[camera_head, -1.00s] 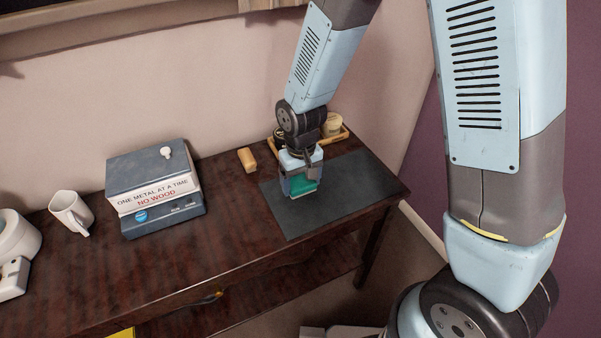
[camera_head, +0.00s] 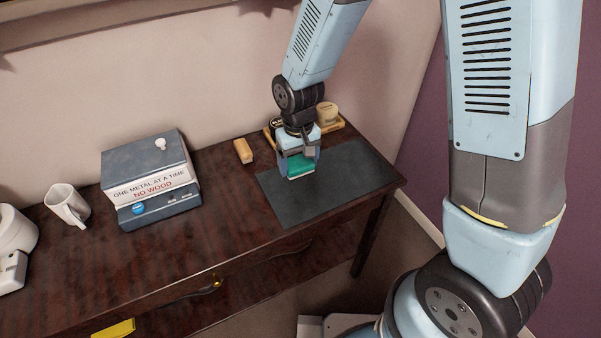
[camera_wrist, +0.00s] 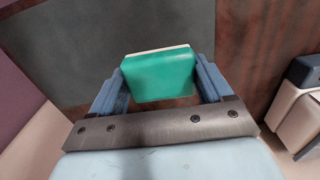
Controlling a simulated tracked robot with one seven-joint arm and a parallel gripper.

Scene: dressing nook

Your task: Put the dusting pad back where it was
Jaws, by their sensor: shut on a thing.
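The dusting pad is a green block with a pale layer on its far face. In the wrist view the pad (camera_wrist: 160,75) sits between the two blue fingers of my gripper (camera_wrist: 162,88), which is shut on it. In the head view my gripper (camera_head: 298,163) points down over the dark mat (camera_head: 330,192), and the green pad (camera_head: 300,167) shows at its tips. The pad is at or just above the mat's left part; I cannot tell whether it touches.
A wooden tray (camera_head: 342,122) with small containers stands behind my gripper. A tan block (camera_head: 243,151) lies left of the mat. A lettered box-like device (camera_head: 150,180), a white mug (camera_head: 67,205) and a white appliance (camera_head: 14,240) stand farther left. The mat's right part is clear.

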